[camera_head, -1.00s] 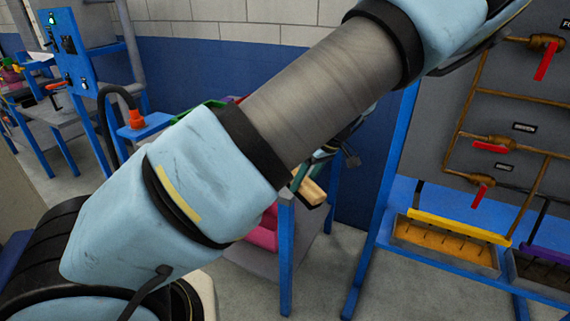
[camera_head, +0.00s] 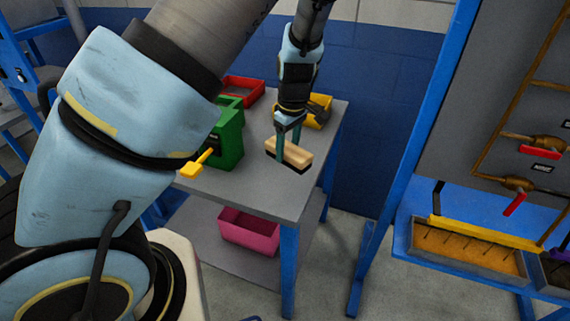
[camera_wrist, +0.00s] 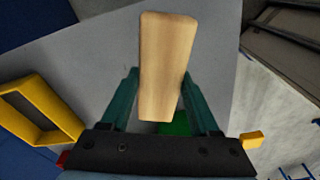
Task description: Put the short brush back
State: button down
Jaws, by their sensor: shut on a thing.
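The short brush (camera_head: 289,151) is a pale wooden block with a dark underside. My gripper (camera_head: 288,138) points down and is shut on it, near the right side of a grey table (camera_head: 255,194). In the wrist view the block (camera_wrist: 166,62) lies lengthwise between the two dark green fingers (camera_wrist: 163,100). Whether the underside touches the tabletop or hangs just above it, I cannot tell.
A yellow tray (camera_head: 320,109) stands behind my gripper, with a red tray (camera_head: 258,89) at the back left. A green device (camera_head: 231,140) with a yellow handle stands left. A pink bin (camera_head: 249,234) is on the lower shelf. A pipe panel (camera_head: 519,75) stands right.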

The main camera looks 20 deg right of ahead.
aim_at(289, 148)
jog(key=shift+f+p, duration=0.45)
jog(key=shift+f, duration=2.75)
jog(key=shift+f, duration=0.1)
jog(key=shift+c, duration=0.6)
grip_release()
jog(key=shift+r, duration=0.2)
jog(key=r, duration=0.8)
jog(key=s+r+b, duration=0.1)
jog(key=r, duration=0.2)
jog(key=shift+d+r, duration=0.25)
jog(key=shift+r, duration=0.15)
jog(key=s+a+r+m, duration=0.1)
jog(key=a+r+m, duration=0.1)
jog(key=a, duration=0.8)
jog(key=s+a+r+m, duration=0.1)
jog(key=a+r+m, duration=0.1)
jog(key=a, duration=0.8)
jog(key=s+a+r+m, duration=0.1)
jog(key=a+r+m, duration=0.1)
jog(key=a, duration=0.8)
jog(key=shift+a+r+m+t+h, duration=0.3)
jog(key=shift+a+r+t+h, duration=0.1)
jog(key=shift+r, duration=0.45)
